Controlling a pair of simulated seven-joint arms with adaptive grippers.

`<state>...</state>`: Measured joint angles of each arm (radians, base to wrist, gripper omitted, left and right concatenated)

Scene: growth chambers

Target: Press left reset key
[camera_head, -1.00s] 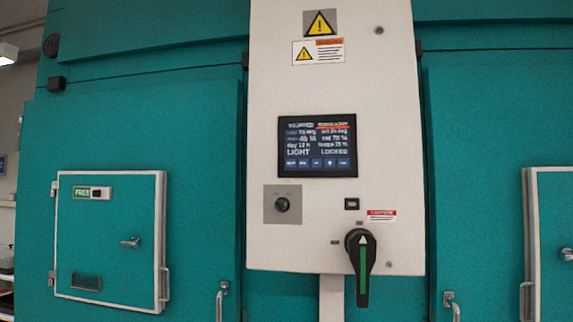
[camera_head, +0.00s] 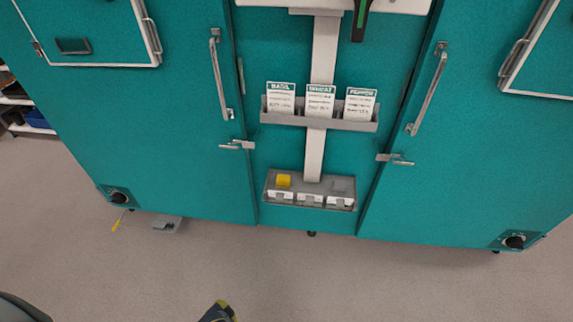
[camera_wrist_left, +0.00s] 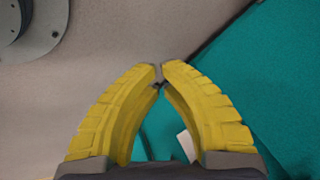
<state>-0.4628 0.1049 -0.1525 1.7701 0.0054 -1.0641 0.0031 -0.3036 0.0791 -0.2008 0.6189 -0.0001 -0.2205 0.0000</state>
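No part is readably marked as a reset key. A black round control (camera_head: 118,197) sits on a grey plate at the bottom of the left teal door, and a thin yellow item (camera_head: 117,222) shows just below it. A similar black control (camera_head: 515,241) is at the bottom of the right door. My left gripper (camera_head: 222,306) shows at the bottom edge of the head view, over the floor and well apart from the cabinet. In the left wrist view its yellow fingers (camera_wrist_left: 160,72) meet almost tip to tip, with nothing clearly held. My right gripper is out of view.
A card rack (camera_head: 320,122) holds basil, wheat and pepper cards. Below it, a grey tray (camera_head: 308,202) holds a yellow block (camera_head: 284,181) and a grey one. Long door handles (camera_head: 220,80) stick out. A grey item (camera_head: 167,225) lies by the left door. The floor in front is clear.

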